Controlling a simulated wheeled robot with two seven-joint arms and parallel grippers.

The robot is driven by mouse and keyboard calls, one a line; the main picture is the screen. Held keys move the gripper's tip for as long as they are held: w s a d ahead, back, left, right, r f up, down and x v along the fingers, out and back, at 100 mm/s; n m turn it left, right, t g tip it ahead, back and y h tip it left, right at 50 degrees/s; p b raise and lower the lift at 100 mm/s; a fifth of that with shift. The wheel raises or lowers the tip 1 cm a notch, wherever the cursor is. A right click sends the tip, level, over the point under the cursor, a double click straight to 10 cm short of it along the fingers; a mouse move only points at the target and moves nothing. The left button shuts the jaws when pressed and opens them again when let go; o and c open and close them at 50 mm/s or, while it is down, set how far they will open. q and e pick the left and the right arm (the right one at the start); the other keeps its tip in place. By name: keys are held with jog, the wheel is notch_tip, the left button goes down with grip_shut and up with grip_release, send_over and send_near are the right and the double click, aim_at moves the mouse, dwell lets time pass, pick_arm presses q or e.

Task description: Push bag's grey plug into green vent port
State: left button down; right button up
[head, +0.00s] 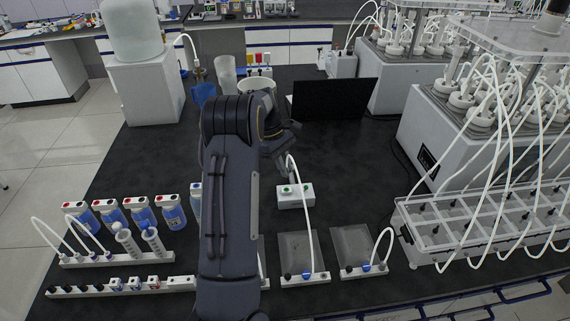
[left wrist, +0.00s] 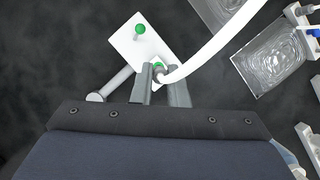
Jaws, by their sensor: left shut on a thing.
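The white vent block (head: 295,201) stands on the dark bench just beyond two clear flat bags. In the left wrist view the block (left wrist: 122,45) shows one free green port (left wrist: 140,28) and a second green port (left wrist: 158,65) at the fingertips. My left gripper (left wrist: 161,84) is shut on the grey plug (left wrist: 159,72) at the end of a white tube (left wrist: 205,52). The plug overlaps the second port; I cannot tell how deep it sits. In the head view the tube (head: 303,215) runs from the nearer-left bag (head: 298,250) up to my left gripper (head: 286,178). My right gripper is not in view.
Another bag (head: 352,243) with a short tube lies to the right. Blue-labelled bottles (head: 141,212) and syringes stand at the left. A clear-topped rack (head: 480,225) with many tubes is at the right. A black screen (head: 335,98) stands behind. Dark bench around the block is clear.

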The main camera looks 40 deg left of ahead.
pick_arm(q)
jog(key=b, duration=0.2)
send_over(288, 191)
jog(key=a, duration=0.1)
jog(key=shift+a+f, duration=0.2)
jog(key=shift+f, duration=2.05)
jog(key=shift+f, duration=0.5)
jog(key=shift+f+b, duration=0.35)
jog(key=shift+f, duration=0.3)
dwell(0.4)
jog(key=c, duration=1.3)
grip_release()
jog(key=shift+c, duration=0.2)
